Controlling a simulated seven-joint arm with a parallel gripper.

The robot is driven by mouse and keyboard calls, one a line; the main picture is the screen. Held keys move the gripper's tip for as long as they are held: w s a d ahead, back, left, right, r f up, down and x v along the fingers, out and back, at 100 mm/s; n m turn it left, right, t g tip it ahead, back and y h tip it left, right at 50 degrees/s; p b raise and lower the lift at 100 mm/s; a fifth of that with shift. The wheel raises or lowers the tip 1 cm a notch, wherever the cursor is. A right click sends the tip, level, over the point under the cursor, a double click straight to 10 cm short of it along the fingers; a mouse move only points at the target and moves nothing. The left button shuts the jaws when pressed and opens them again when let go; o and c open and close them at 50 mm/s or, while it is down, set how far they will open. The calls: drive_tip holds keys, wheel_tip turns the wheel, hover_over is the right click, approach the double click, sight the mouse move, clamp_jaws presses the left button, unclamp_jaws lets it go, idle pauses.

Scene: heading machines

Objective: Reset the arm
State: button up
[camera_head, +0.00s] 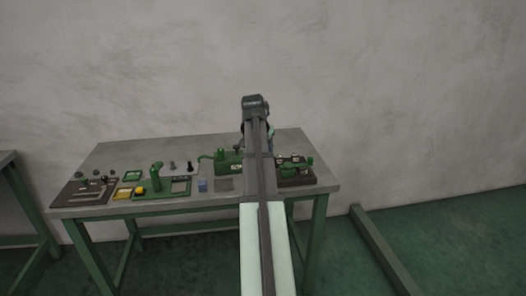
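My arm reaches straight out from the bottom of the picture over the grey workbench (120,157), a little right of its middle. The arm rises to a dark joint above the bench's back edge. My gripper does not show clearly; the arm's own links hide whatever lies behind and below that joint. I cannot see whether it holds anything.
Left of my arm are a green machine (229,162), a blue block (203,185), a green lever press (156,178), a yellow tray (123,194) and a dark slotted plate (84,191). Right of it is a dark-based green device (295,172). A wall stands behind.

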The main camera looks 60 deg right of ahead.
idle(0.5)
drive_tip(key=w+a+f+n+y, duration=0.1)
drive_tip(key=w+a+f+n, duration=0.3)
drive_tip(key=w+a+f, duration=0.55)
drive_tip(key=w+a+f+n+y, duration=0.1)
drive_tip(key=w+a+f+n, duration=0.25)
drive_tip(key=a+f, duration=1.1)
drive_tip(key=s+a+f+n+y, duration=0.15)
drive_tip(key=a+f, duration=0.35)
drive_tip(key=a, duration=0.5)
drive_tip(key=s+a+f+n, duration=0.2)
drive_tip(key=a+f+n, duration=0.15)
drive_tip(key=a, duration=0.65)
drive_tip(key=s+a+f+n+y, duration=0.1)
drive_tip(key=a+f, duration=0.5)
drive_tip(key=a, duration=0.4)
drive_tip(key=s+a+f+n+g, duration=0.1)
drive_tip(key=s+a+f+n, duration=0.15)
drive_tip(key=s+a, duration=0.2)
drive_tip(key=s+f+g, duration=0.3)
drive_tip(key=s+f, duration=0.7)
drive_tip(key=s, duration=0.4)
drive_tip(key=s+f+g, duration=0.3)
drive_tip(key=s+f, duration=0.7)
drive_tip(key=s, duration=0.4)
drive_tip(key=shift+s+a+f+m+g, duration=0.25)
drive_tip(key=shift+s+f+m+g, duration=0.1)
drive_tip(key=shift+f+m+g, duration=0.05)
